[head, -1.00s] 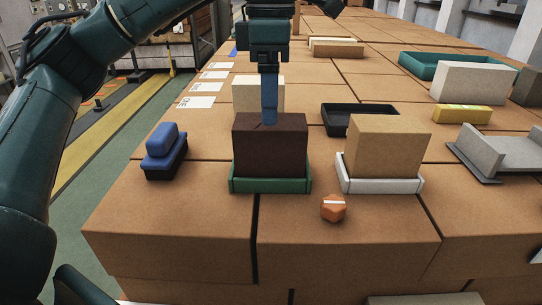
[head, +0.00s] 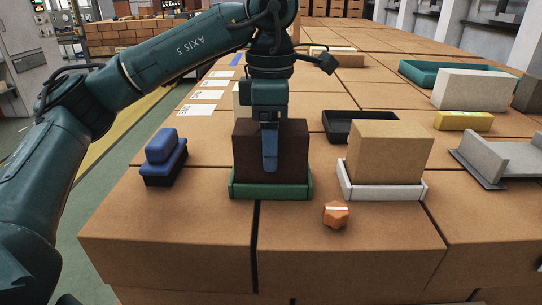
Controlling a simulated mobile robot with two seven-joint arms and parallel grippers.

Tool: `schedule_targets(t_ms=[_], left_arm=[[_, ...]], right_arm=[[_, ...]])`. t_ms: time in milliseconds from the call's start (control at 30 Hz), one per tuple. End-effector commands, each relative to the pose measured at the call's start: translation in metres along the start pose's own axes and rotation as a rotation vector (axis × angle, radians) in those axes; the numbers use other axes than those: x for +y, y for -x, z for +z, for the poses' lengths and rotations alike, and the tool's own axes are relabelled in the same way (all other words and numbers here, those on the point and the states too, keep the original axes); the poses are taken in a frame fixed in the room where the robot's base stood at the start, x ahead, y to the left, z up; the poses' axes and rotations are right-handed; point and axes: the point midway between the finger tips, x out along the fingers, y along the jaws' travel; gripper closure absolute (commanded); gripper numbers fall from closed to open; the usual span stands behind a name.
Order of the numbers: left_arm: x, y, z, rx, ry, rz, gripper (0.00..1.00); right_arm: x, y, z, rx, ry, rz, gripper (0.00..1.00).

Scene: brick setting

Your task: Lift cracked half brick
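A dark brown half-size brick (head: 292,160) sits in a shallow green tray (head: 262,192) near the front of the work surface. My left gripper (head: 270,150) points down over this brick, with one blue finger in front of its front face. The other finger is hidden, so I cannot tell whether the gripper grips the brick. A tan half-size brick (head: 390,153) stands in a white tray (head: 384,192) to the right. I cannot make out a crack on either brick. My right gripper is not in view.
An orange faceted piece (head: 335,214) lies in front of the trays. A blue-and-black brush-like block (head: 164,157) is at left. A black tray (head: 340,127), pale grey block (head: 468,88), yellow level (head: 463,121) and grey channel (head: 500,155) stand right and behind.

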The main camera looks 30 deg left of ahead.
Motion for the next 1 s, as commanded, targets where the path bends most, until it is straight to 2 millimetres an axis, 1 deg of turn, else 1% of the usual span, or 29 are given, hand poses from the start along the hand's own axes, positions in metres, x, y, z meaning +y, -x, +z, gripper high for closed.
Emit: schedule_targets(t_ms=[33,67,700,733,933,1000], left_arm=[[-0.0001,0.0001,0.0001,0.0,0.0,0.0,0.29],[-0.0001,0.0002,0.0001,0.0,0.0,0.0,0.31],[-0.0001,0.0004,0.0002,0.0,-0.001,0.0,0.83],[-0.0001,0.0017,0.0004,-0.002,-0.001,0.002,0.85],[0.0,0.0023,0.0004,-0.003,-0.001,0.002,0.85],[0.0,0.0058,0.0006,-0.003,-0.001,0.003,0.85]], right_arm=[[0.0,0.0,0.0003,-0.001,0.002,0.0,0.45],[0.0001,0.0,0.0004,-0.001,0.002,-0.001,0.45],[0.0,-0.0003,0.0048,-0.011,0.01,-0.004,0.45],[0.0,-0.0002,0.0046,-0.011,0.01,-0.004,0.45],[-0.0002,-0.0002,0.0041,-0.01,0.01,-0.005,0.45],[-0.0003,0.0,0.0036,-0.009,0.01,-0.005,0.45]])
